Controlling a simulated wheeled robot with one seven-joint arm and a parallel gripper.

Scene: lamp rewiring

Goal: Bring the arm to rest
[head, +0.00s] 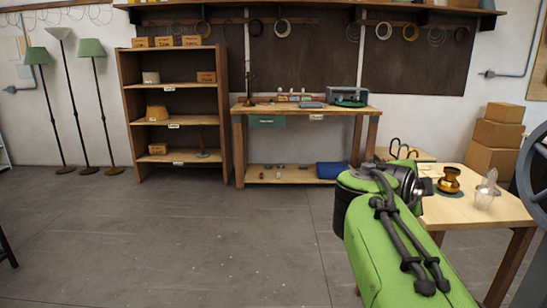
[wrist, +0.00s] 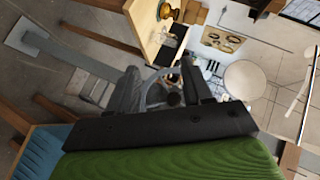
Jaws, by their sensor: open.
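My gripper (head: 427,187) is at the end of my green arm in the head view, in front of the near edge of the wooden table at the right. In the wrist view my gripper (wrist: 160,85) shows its two dark fingers spread apart, with nothing seen held between them. Its exact height over the table is hard to tell.
The right table (head: 475,210) bears a brass pot (head: 449,181) on a dark green mat and a clear glass-like piece (head: 486,191). A workbench (head: 345,112), a shelf unit (head: 171,105) and floor lamps (head: 62,95) stand behind. The middle floor is clear.

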